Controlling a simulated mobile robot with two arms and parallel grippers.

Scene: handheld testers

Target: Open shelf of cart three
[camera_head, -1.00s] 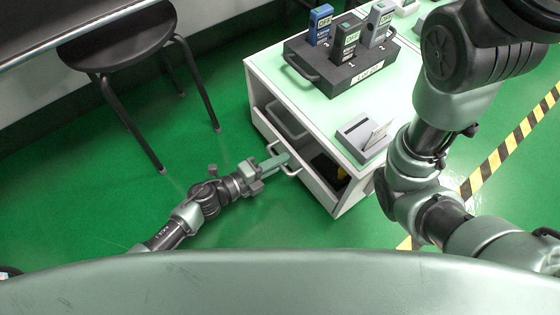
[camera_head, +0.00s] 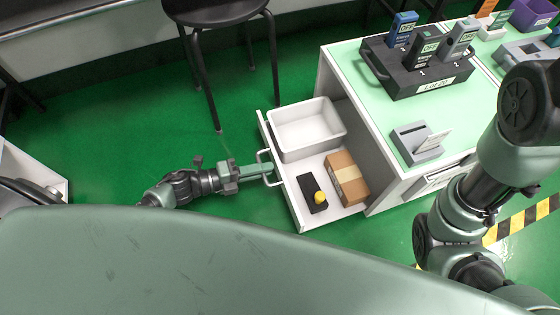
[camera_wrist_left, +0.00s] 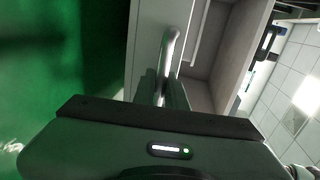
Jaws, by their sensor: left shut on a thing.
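The cart (camera_head: 350,90) has a white body and a pale green top. Its drawer-like shelf (camera_head: 301,214) is pulled well out to the left. In it are a white bin (camera_head: 305,150), a brown box (camera_head: 347,178) and a dark device with a yellow knob (camera_head: 318,198). My left gripper (camera_head: 264,171) is shut on the metal handle (camera_head: 265,158) at the front of the shelf. The handle also shows between the fingers in the left wrist view (camera_wrist_left: 171,50). My right arm shows at the right, but its gripper is out of view.
A black tray (camera_head: 420,72) with several handheld testers stands on the cart top. A grey holder with a card (camera_head: 415,142) is near its front edge. A black stool (camera_head: 215,12) stands behind my left arm.

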